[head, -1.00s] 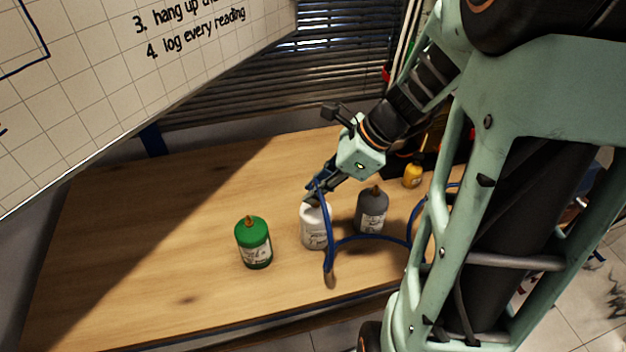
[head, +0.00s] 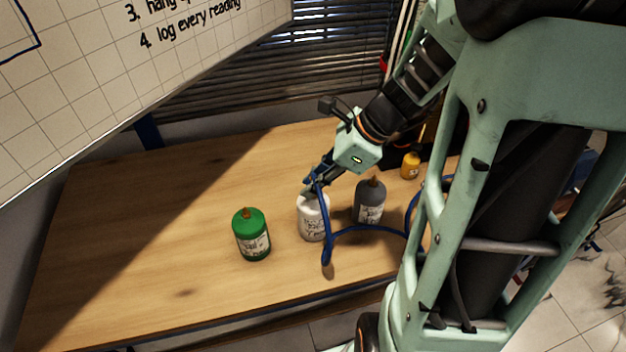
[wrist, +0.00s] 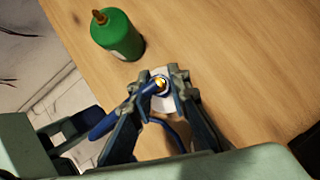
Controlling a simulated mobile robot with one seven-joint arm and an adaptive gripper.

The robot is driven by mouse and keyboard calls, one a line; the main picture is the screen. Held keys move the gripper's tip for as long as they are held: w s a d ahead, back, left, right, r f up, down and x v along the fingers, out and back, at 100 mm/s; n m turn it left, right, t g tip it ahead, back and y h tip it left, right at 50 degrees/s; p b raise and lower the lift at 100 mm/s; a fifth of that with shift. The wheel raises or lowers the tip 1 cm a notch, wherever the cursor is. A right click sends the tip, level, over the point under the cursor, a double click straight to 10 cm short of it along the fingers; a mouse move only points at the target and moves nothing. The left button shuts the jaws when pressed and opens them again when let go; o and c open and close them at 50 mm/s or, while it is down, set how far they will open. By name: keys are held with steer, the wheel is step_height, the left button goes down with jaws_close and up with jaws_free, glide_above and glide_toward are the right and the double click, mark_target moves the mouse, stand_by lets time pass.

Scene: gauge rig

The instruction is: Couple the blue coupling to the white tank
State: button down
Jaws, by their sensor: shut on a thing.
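The white tank (head: 313,222) stands upright on the wooden table, between a green tank and a dark grey tank. My gripper (head: 311,190) is at the top of the white tank and hides its outlet in the head view. In the wrist view my gripper (wrist: 164,92) is shut on the blue coupling (wrist: 147,90), at the end of a blue hose. A brass-coloured ring shows at the coupling, right over the top of the white tank (wrist: 168,102). I cannot tell whether the coupling is seated on the outlet or only touching it.
The green tank (head: 251,236) stands left of the white tank, and the dark grey tank (head: 369,204) stands close to its right. A small yellow bottle (head: 410,166) is farther back. The blue hose (head: 370,229) loops across the table front. The table's left side (head: 130,220) is clear.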

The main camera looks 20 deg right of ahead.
steer(key=c, duration=2)
jaws_free()
steer(key=shift+o, duration=0.6)
steer(key=o, duration=0.4)
steer(key=shift+o, duration=0.2)
